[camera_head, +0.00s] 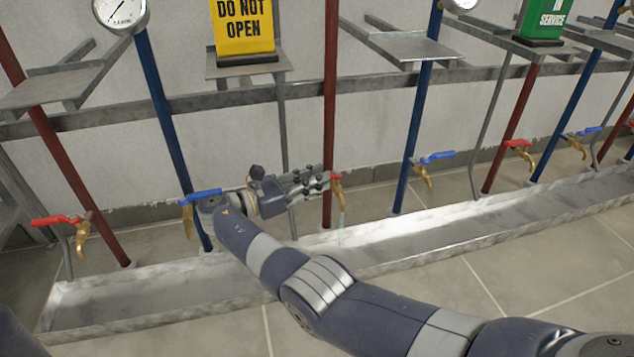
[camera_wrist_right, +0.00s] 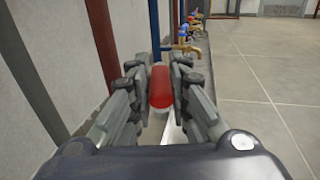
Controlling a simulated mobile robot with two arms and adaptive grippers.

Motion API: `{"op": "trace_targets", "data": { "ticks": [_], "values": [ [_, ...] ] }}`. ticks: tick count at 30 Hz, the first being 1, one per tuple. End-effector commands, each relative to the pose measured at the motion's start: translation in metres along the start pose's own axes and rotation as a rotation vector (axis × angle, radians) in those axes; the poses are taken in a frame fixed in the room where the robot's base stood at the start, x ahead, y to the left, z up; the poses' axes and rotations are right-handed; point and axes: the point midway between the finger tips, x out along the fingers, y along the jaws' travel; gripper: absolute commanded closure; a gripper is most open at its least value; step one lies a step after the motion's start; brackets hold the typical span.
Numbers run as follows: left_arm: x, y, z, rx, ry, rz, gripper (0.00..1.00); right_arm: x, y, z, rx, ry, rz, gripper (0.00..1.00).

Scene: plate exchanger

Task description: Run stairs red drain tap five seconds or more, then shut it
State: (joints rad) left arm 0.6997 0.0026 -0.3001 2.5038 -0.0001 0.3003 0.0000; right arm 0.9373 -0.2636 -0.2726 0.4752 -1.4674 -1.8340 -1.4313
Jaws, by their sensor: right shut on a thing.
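A red-handled drain tap (camera_head: 337,183) is on the red pipe (camera_head: 329,120) near the middle of the head view. My right gripper (camera_head: 322,182) is at this tap, with its fingers shut on the red handle (camera_wrist_right: 160,88), which shows between them in the right wrist view. The fingers hide part of the tap in the head view. A faint pale stream (camera_head: 341,229) runs from the brass spout down to the trough. I cannot tell from the pictures which pipe belongs to the stairs. My left gripper is not in view.
A long metal trough (camera_head: 400,258) lies on the floor below the taps. Blue-handled taps (camera_head: 203,195) (camera_head: 437,157) flank mine, and another red tap (camera_head: 57,220) is at far left. A yellow "DO NOT OPEN" sign (camera_head: 243,28) stands above. Open floor lies in front.

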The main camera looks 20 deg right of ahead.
Motion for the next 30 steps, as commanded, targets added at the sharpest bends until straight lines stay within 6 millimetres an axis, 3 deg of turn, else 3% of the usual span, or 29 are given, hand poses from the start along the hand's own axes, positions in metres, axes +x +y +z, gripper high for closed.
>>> {"op": "trace_targets", "data": {
  "ticks": [11,12,14,25,30],
  "values": [
    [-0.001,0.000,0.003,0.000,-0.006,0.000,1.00,0.000,0.001,-0.001,-0.001,0.005,0.003,1.00],
    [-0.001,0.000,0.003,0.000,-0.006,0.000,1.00,0.000,0.001,-0.001,-0.001,0.005,0.003,0.74],
    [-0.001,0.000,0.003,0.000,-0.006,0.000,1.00,0.000,0.001,-0.001,-0.001,0.005,0.002,0.62],
    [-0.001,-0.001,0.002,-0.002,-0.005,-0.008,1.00,0.001,0.001,0.001,0.000,0.002,0.000,0.62],
    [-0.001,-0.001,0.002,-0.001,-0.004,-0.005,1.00,0.001,0.001,0.015,0.002,0.002,-0.001,0.62]
  ]
}}
